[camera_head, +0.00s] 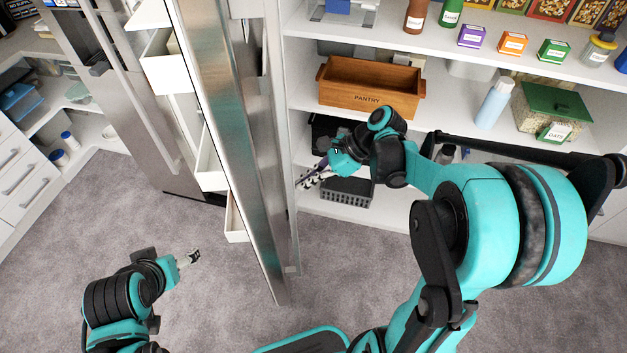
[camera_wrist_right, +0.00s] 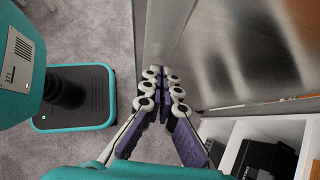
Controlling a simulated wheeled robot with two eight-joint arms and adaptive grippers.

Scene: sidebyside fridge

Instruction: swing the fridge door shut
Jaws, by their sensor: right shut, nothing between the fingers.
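The fridge door (camera_head: 248,170) stands open in the head view, a tall steel panel seen nearly edge-on, with white bins (camera_head: 168,62) on its left side. My right gripper (camera_head: 303,182) is to the right of the door, close to its outer side. In the right wrist view, the right gripper's fingers (camera_wrist_right: 164,76) are shut and empty, with the brushed steel of the door (camera_wrist_right: 240,55) close by. Whether they touch it I cannot tell. My left gripper (camera_head: 192,257) is low over the carpet, left of the door; its fingers are too small to read.
A steel front with a long handle (camera_head: 125,85) stands at the upper left. White pantry shelves on the right hold a wooden crate (camera_head: 370,88), a blue bottle (camera_head: 494,103) and a dark basket (camera_head: 347,191). Bare carpet (camera_head: 220,300) lies left of and below the door.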

